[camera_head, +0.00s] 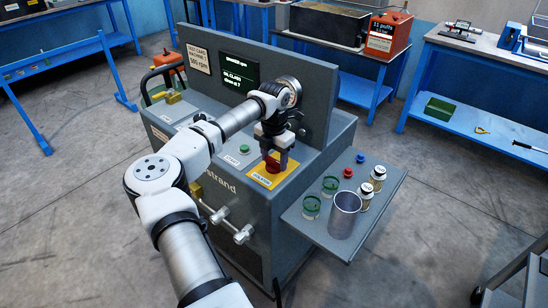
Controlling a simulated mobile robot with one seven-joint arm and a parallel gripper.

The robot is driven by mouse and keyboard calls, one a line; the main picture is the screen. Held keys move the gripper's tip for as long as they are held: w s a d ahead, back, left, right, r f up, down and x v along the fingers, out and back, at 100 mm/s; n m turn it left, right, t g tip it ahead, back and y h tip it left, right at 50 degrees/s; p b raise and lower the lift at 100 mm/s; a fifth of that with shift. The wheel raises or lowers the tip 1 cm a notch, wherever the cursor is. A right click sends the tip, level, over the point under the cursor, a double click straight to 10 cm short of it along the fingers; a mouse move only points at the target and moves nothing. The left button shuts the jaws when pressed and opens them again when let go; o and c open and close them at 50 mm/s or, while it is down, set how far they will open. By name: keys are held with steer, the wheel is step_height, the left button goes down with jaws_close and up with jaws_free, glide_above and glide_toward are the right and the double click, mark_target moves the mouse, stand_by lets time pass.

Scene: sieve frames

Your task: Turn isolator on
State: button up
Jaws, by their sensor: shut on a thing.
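The isolator (271,170) is a red rotary knob on a yellow plate (262,179), on the sloped top of a grey machine (232,205). My gripper (275,160) points down over the plate, with its fingers at the red knob and shut on it. The fingers hide part of the knob, so its exact turn angle cannot be read. A green button (245,149) sits to the left of the knob on the same top.
A side shelf (318,226) on the right holds a metal cup (344,215), green-banded glasses, small jars and red and blue caps. An upright panel (305,95) with a display (240,74) and a round gauge stands behind my gripper. Blue benches stand farther back.

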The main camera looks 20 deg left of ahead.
steer(key=shift+c, duration=0.5)
steer(key=shift+m, duration=0.4)
steer(key=m+b, duration=0.2)
steer(key=m, duration=0.1)
steer(key=shift+f, duration=0.1)
steer(key=m+b, duration=0.1)
steer(key=m, duration=0.8)
steer(key=shift+m+b, duration=0.3)
steer(key=shift+m, duration=0.1)
steer(key=m, duration=0.4)
steer(key=shift+m, duration=0.3)
steer(key=o, duration=1)
